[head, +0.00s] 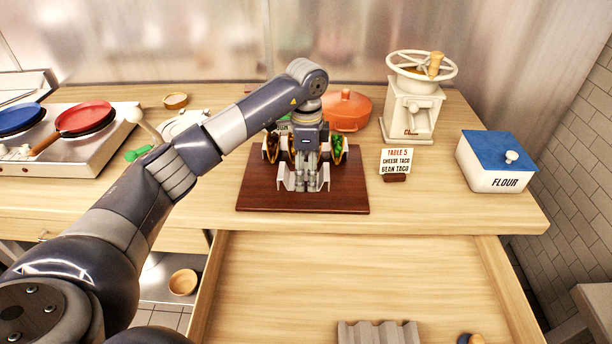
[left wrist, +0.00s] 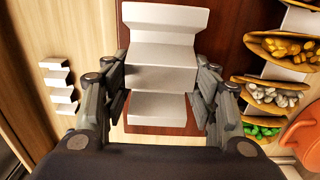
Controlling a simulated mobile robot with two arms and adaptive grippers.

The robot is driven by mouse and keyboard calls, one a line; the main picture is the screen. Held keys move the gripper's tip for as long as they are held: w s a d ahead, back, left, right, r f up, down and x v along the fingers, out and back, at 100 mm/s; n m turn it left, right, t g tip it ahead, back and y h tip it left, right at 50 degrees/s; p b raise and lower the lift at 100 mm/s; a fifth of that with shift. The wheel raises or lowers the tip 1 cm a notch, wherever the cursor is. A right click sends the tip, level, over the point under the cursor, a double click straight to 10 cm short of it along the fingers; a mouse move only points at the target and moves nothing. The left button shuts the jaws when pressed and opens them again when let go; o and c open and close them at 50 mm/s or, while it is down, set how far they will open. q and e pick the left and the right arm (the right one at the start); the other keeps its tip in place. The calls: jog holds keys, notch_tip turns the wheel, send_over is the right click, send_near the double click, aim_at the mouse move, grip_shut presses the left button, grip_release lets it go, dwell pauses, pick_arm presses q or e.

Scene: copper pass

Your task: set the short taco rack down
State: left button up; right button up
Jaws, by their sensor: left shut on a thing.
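The short taco rack (head: 289,182) is white, empty and zigzag-shaped. My left gripper (head: 308,178) points down and is shut on it. In the left wrist view the rack (left wrist: 165,55) lies between the two fingers (left wrist: 160,95). It is over the front part of a dark red-brown board (head: 345,200); I cannot tell whether it touches the board. Behind it, partly hidden by my gripper, a filled rack holds several tacos (head: 340,150); these tacos (left wrist: 270,92) also show at right in the left wrist view. My right gripper is not in view.
An order card (head: 396,161) stands right of the board. A flour box (head: 497,170), a grinder (head: 412,108) and an orange pot (head: 346,109) are nearby. The open drawer (head: 270,290) in front holds a grey zigzag rack (head: 378,333). A stove with pans (head: 85,117) is at left.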

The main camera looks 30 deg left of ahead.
aim_at(306, 190)
pick_arm(q)
jog(key=shift+w+a+f, duration=0.1)
jog(key=shift+w+a, duration=0.2)
jog(key=shift+w, duration=0.05)
jog(key=shift+f, duration=0.25)
notch_tip(306, 190, down, 2)
jog(key=shift+s+f+p, duration=0.1)
jog(key=shift+p, duration=0.6)
jog(key=shift+f, duration=0.3)
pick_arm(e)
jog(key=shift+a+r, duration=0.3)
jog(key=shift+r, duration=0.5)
pick_arm(q)
jog(key=shift+f, duration=0.1)
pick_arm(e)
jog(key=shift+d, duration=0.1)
pick_arm(q)
jog(key=shift+f, duration=0.15)
jog(key=o, duration=1.1)
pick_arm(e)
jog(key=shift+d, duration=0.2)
